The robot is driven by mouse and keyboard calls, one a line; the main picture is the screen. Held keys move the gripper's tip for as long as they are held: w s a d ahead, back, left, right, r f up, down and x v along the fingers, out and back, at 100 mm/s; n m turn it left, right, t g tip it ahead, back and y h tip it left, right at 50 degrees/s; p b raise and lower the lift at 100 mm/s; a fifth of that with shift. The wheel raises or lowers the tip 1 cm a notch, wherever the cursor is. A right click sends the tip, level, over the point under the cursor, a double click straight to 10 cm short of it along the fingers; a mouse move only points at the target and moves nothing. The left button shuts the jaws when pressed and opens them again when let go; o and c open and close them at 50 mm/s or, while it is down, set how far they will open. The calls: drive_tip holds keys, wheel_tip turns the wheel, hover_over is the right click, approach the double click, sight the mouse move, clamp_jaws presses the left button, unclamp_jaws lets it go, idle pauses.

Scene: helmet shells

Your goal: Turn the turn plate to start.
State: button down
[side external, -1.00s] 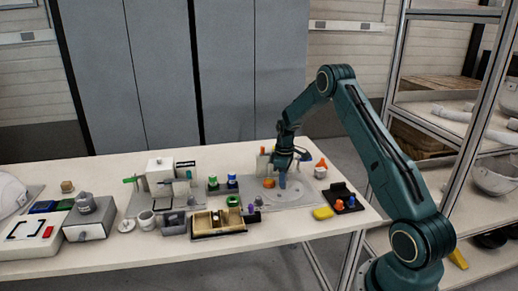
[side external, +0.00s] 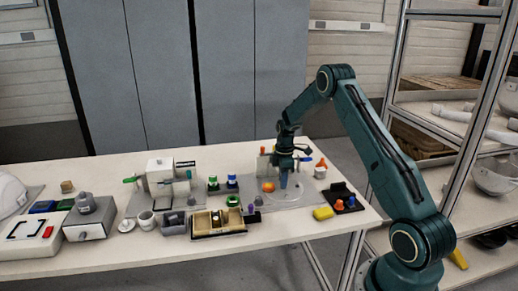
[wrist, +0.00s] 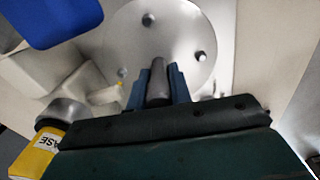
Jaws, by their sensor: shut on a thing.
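The turn plate is a pale round disc (wrist: 130,40) that fills the top middle of the wrist view, with a few small dark and bright knobs or holes on it. In the side view the plate (side external: 292,204) lies flat towards the right end of the table. My gripper (wrist: 158,92) is over the plate's near edge, its blue fingers shut on an upright grey peg (wrist: 157,76). In the side view my gripper (side external: 283,184) points down at the plate and the peg is hidden. Whether the peg is fixed to the plate cannot be told.
An orange part (side external: 268,186) is close left of my gripper. A yellow block (side external: 323,213) and a black holder (side external: 343,199) with orange and purple pieces are at right. A yellow labelled bottle (wrist: 33,158) shows in the wrist view. Several fixtures fill the table's left.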

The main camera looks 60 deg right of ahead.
drive_tip(key=shift+n, duration=0.5)
drive_tip(key=c, duration=1.3)
unclamp_jaws()
drive_tip(key=shift+o, duration=0.2)
drive_tip(key=shift+r, duration=0.15)
wheel_tip(320, 180, up, 14)
drive_tip(key=shift+f, duration=0.2)
drive_tip(key=shift+a+r, duration=0.1)
